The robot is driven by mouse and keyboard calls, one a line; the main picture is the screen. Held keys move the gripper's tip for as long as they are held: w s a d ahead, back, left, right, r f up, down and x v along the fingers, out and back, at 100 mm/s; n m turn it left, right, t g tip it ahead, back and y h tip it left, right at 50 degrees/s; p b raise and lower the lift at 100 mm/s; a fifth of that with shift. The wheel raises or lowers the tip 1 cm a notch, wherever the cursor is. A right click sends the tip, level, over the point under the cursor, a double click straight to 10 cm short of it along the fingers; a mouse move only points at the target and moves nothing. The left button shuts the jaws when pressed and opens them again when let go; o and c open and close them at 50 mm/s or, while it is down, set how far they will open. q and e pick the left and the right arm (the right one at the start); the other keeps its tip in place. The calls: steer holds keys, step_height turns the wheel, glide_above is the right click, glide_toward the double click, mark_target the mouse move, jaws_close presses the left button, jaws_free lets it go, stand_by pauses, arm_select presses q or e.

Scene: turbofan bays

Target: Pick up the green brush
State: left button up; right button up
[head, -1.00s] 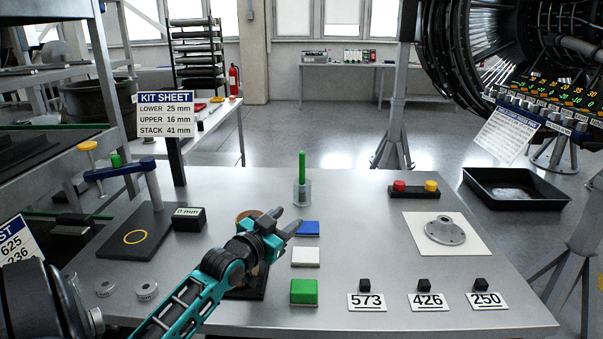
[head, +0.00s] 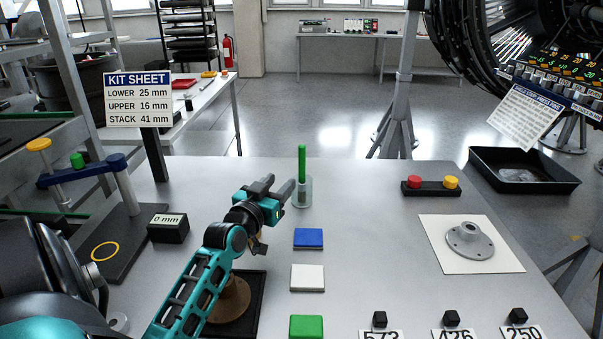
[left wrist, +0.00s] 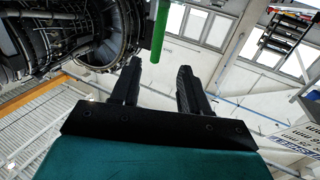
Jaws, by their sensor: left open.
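The green brush (head: 302,165) stands upright in a clear cup (head: 302,192) near the far edge of the grey table. Its green handle (left wrist: 160,32) also shows in the left wrist view, at the top, just left of the middle. My left gripper (head: 282,188) is open and empty, a little left of the cup, with its fingers pointing toward it. In the left wrist view the gap between the two fingers (left wrist: 157,82) is empty and the handle lies beyond the fingertips. The brush's lower end is hard to make out inside the cup. My right gripper is not in view.
Blue (head: 308,238), white (head: 307,277) and green (head: 306,326) blocks lie in front of the cup. A brown round part on a black base (head: 250,290) sits below my left arm. A flanged part (head: 470,240) lies on a white sheet at right. The table between is clear.

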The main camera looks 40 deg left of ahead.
mark_target(301, 161)
arm_select(q)
steer(key=x, duration=1.2)
steer(key=shift+w+d+r+b, duration=0.1)
steer(key=shift+w+r+b, duration=0.05)
steer(key=shift+w+b, duration=0.25)
steer(key=shift+c, duration=0.4)
jaws_close()
